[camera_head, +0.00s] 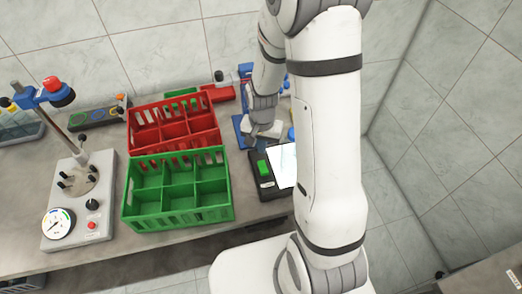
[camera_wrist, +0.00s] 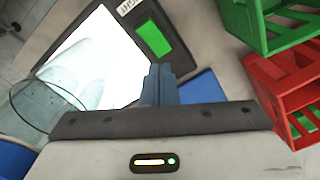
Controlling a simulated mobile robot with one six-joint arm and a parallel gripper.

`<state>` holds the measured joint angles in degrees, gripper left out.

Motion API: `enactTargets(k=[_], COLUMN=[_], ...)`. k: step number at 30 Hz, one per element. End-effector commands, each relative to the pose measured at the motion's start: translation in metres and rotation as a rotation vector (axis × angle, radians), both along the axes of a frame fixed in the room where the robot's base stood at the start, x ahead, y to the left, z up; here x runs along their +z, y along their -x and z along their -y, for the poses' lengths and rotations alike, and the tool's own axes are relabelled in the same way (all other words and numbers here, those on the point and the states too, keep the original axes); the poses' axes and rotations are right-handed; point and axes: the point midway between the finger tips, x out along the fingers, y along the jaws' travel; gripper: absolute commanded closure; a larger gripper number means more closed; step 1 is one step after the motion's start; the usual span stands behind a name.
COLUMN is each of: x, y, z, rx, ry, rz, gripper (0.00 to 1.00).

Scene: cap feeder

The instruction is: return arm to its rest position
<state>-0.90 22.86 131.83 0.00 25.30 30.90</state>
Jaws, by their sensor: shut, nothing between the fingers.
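My white arm stands upright across the right half of the head view and bends down over the bench. My gripper (camera_head: 258,131) is low over the back of the bench, to the right of the red crate, partly hidden by my own arm. In the wrist view my gripper (camera_wrist: 160,72) shows its two grey fingers pressed together with nothing between them. Beyond the fingertips is a black device (camera_wrist: 130,12) with a green block (camera_wrist: 153,38) and a bright white panel (camera_wrist: 95,60).
A red crate (camera_head: 176,147) and a green crate (camera_head: 177,222) with compartments stand left of my gripper. A gauge stand (camera_head: 103,213) is at the far left. The black device (camera_head: 270,195) lies in front of my gripper. A blue stand (camera_head: 244,72) is behind it. Tiled walls close the back and right.

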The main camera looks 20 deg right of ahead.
Motion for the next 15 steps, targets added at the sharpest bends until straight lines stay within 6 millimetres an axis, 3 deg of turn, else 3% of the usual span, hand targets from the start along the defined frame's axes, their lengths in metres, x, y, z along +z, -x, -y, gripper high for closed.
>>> enactTargets(k=[8,11,15], x=[0.003,0.014,0.049], y=[0.000,0.002,0.008], z=[0.000,0.000,0.001], rx=[0.003,0.021,0.077], ry=[0.000,0.000,0.001], rz=[0.004,0.016,0.055], gripper=[1.00,1.00,1.00])
